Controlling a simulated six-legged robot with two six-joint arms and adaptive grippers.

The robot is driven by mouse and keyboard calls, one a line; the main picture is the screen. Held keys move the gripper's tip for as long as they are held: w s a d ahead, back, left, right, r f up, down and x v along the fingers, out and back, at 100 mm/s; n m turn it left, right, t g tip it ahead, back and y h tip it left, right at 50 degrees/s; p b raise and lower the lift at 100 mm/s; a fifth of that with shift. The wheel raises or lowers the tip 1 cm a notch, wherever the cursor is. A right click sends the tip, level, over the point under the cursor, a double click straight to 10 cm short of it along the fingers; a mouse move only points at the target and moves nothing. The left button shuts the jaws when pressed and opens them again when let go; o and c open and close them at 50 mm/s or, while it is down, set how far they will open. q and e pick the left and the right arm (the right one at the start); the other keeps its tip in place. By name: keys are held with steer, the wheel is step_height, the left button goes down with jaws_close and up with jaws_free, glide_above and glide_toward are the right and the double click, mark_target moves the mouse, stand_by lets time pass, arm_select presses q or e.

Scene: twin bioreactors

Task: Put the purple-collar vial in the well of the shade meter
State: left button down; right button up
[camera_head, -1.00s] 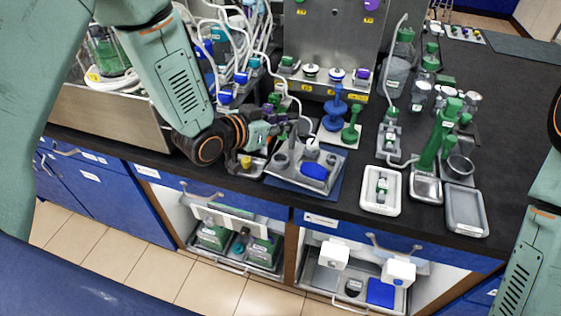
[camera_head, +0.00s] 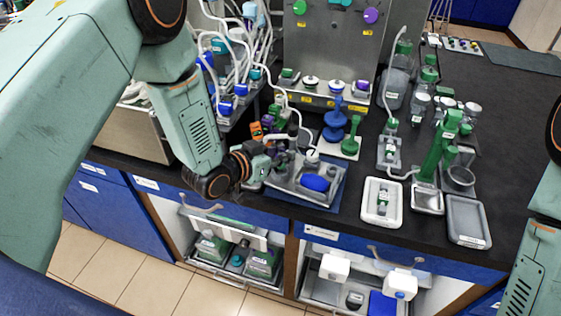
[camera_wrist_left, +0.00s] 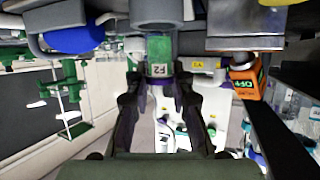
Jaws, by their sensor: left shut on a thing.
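My left gripper (camera_head: 277,150) is over the left side of a grey tray near the bench's front edge. In the left wrist view its fingers (camera_wrist_left: 160,98) are shut on a vial with a green label (camera_wrist_left: 158,52). The well is not clearly visible. My right gripper is out of view.
The grey tray (camera_head: 330,197) holds a blue oval piece (camera_head: 314,183). Blue (camera_head: 335,120) and green (camera_head: 351,138) stands are behind it. A white tray (camera_head: 368,212) and a grey tray (camera_head: 468,225) lie to the right. Tubing hangs behind the gripper.

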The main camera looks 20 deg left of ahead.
arm_select(q)
step_height(320, 180, down, 2)
steer(key=shift+s+f, duration=0.1)
steer(key=shift+f, duration=0.1)
steer(key=c, duration=1.2)
jaws_free()
steer(key=shift+o, duration=0.2)
steer(key=shift+f, duration=0.25)
steer(key=v, duration=0.7)
steer(key=shift+s, duration=0.4)
